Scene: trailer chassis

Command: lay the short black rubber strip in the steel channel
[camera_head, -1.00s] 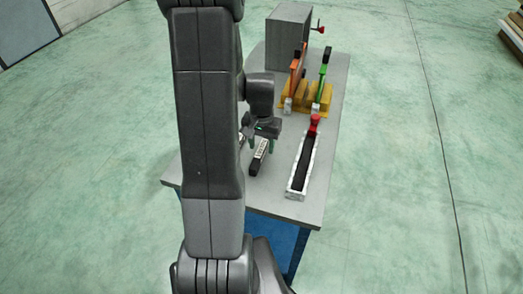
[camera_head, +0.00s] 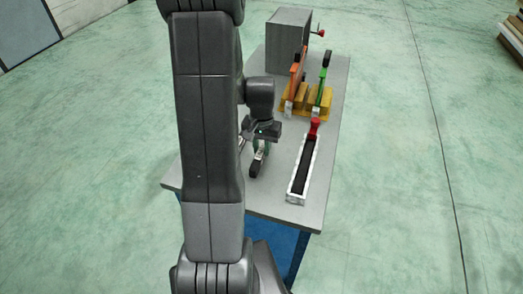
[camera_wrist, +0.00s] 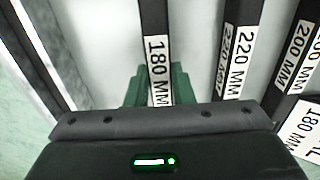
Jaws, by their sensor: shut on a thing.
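A short black strip with a white "180 MM" label (camera_wrist: 153,22) runs up from between my gripper's green fingers (camera_wrist: 159,88) in the wrist view. In the head view, my gripper (camera_head: 260,148) is low over the table, left of the channel, shut on the strip, whose dark near end (camera_head: 256,170) shows below the fingers. The steel channel (camera_head: 291,196) is a long pale trough with a dark inside. Whether anything lies in it cannot be told. The strip's far part is hidden behind my gripper in the head view.
Other dark strips labelled 220 MM (camera_wrist: 237,68) and 200 MM (camera_wrist: 303,45) lie to the right in the wrist view. A red piece (camera_head: 314,128) stands at the channel's far end. Beyond are a yellow rack (camera_head: 318,103) with orange and green tools and a grey box (camera_head: 287,40).

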